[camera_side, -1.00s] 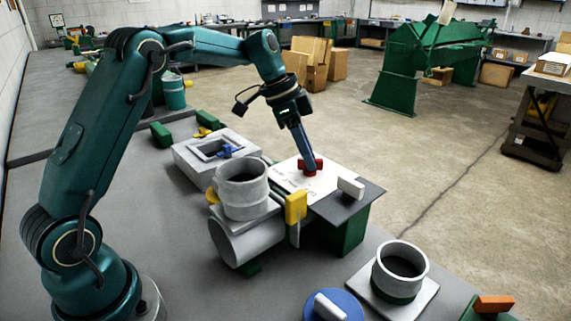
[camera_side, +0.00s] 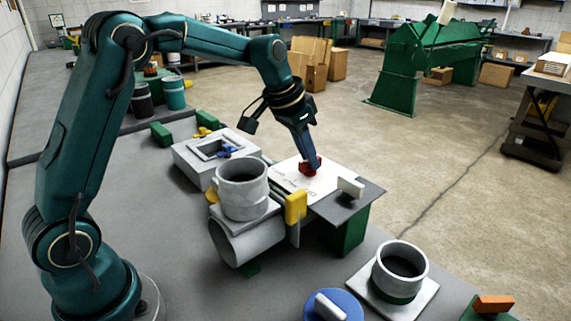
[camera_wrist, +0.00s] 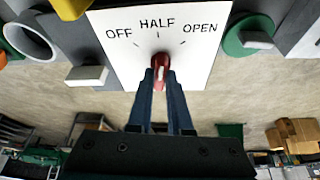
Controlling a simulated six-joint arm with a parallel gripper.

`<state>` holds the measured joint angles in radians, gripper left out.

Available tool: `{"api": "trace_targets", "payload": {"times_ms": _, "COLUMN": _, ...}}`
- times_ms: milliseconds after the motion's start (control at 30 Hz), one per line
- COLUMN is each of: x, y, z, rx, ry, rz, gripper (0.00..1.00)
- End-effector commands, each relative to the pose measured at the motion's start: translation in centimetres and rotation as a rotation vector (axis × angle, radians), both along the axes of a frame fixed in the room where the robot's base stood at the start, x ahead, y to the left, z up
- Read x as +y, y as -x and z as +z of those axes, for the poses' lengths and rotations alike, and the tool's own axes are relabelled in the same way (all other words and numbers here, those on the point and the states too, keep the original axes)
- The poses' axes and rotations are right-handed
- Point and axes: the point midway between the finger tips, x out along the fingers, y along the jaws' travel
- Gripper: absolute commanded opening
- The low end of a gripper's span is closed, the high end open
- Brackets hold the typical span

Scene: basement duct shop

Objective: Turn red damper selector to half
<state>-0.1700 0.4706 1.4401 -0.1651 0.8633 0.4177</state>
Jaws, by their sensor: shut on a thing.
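The red damper selector (camera_side: 308,167) stands on a white plate (camera_side: 287,178) in the side view. In the wrist view the plate (camera_wrist: 205,65) reads OFF, HALF and OPEN, with a tick by each word. My gripper (camera_wrist: 160,78) is shut on the red selector (camera_wrist: 161,60), with one finger on either side of its handle. The handle lies nearly straight up the picture, its far end toward the HALF tick. The fingers hide part of it. In the side view my gripper (camera_side: 308,155) comes down on it from above.
A yellow handle (camera_side: 296,207) and a white block-shaped handle (camera_side: 351,187) stand close to the plate. A grey duct collar (camera_side: 242,190) is at its left. A blue disc (camera_side: 333,306) and another collar (camera_side: 400,270) are at the front.

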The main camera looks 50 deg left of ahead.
Motion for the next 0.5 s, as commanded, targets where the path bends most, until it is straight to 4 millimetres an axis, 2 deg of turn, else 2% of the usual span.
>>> {"api": "trace_targets", "payload": {"times_ms": 233, "x": -0.08, "y": 0.12, "z": 0.07, "rx": 0.003, "ry": 0.0, "rz": 0.115, "gripper": 0.0}}
{"api": "trace_targets", "payload": {"times_ms": 500, "x": -0.08, "y": 0.13, "z": 0.08, "rx": 0.004, "ry": 0.0, "rz": 0.161, "gripper": 0.0}}
